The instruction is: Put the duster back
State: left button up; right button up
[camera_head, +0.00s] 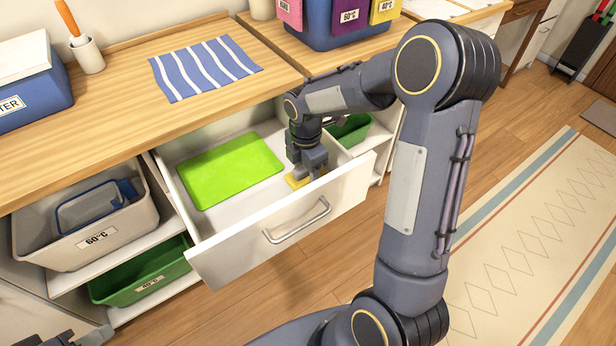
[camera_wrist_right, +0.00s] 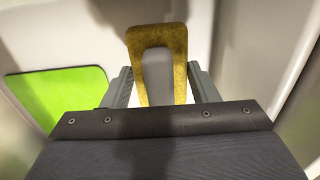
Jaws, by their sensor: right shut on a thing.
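The duster (camera_head: 296,182) looks like a small yellow piece at the right end of the open white drawer (camera_head: 226,243). In the right wrist view it is a mustard-yellow frame (camera_wrist_right: 157,36) around a grey middle, between the fingers. My right gripper (camera_head: 306,172) reaches down into the drawer and is shut on the duster; the gripper partly hides it. I cannot tell whether the duster touches the drawer floor. Only a dark part of my left gripper (camera_head: 88,338) shows at the bottom left edge, and its jaws are unclear.
A bright green board (camera_head: 230,170) lies in the drawer left of the duster. The wooden counter (camera_head: 120,120) above holds a striped blue cloth (camera_head: 205,67) and a blue box (camera_head: 35,95). A grey bin (camera_head: 82,236) and a green bin (camera_head: 140,273) sit on shelves to the left.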

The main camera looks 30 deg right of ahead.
aim_at(308, 177)
jog(key=shift+d+f, duration=0.15)
jog(key=shift+f, duration=0.8)
jog(key=shift+d+f, duration=0.15)
jog(key=shift+f, duration=0.75)
jog(key=shift+f, duration=0.1)
jog(key=shift+w+f+b, duration=0.1)
jog(key=shift+f+b, duration=0.05)
jog(key=shift+b, duration=0.2)
jog(key=o, duration=0.9)
jog(key=shift+o, duration=0.2)
jog(key=shift+r, duration=0.3)
notch_tip(308, 177, up, 12)
jog(key=shift+f+p, duration=0.1)
jog(key=shift+p, duration=0.85)
